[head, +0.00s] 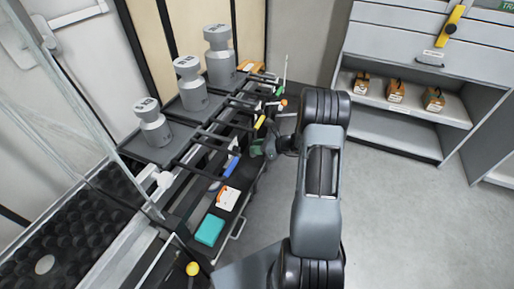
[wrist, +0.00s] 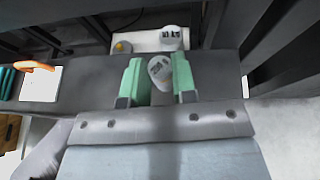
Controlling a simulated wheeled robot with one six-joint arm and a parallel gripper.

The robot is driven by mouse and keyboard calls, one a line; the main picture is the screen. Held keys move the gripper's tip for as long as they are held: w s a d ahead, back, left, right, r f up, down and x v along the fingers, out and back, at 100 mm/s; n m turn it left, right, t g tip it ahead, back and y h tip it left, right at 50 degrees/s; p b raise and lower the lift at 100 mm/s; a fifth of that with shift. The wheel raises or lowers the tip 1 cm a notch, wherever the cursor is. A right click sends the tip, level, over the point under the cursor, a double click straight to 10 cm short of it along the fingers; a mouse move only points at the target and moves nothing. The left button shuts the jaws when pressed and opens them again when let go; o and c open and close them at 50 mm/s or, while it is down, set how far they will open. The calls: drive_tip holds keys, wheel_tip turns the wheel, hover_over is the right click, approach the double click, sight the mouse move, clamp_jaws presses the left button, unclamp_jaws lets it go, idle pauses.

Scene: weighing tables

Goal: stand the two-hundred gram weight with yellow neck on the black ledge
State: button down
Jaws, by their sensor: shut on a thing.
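My gripper (wrist: 158,82) has green fingers and is shut on a pale weight (wrist: 160,68) with dark marking on its top. The weight's neck is hidden, so I cannot tell its colour or read its value for certain. In the head view my gripper (head: 262,149) is above the right side of the rack, and the weight is too small to make out. A dark ledge (wrist: 90,72) runs across behind the fingers in the wrist view. I cannot tell whether the held weight touches it.
A white tray (wrist: 145,46) beyond the fingers bears a pale weight (wrist: 171,37) and a small yellow-marked piece (wrist: 122,47). Large grey weights (head: 190,88) stand on the rack at left. A teal block (head: 209,230) and a white orange-handled piece (head: 228,199) lie nearer. Floor at right is clear.

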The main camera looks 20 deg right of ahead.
drive_tip(key=shift+f, duration=0.15)
drive_tip(key=c, duration=0.9)
unclamp_jaws()
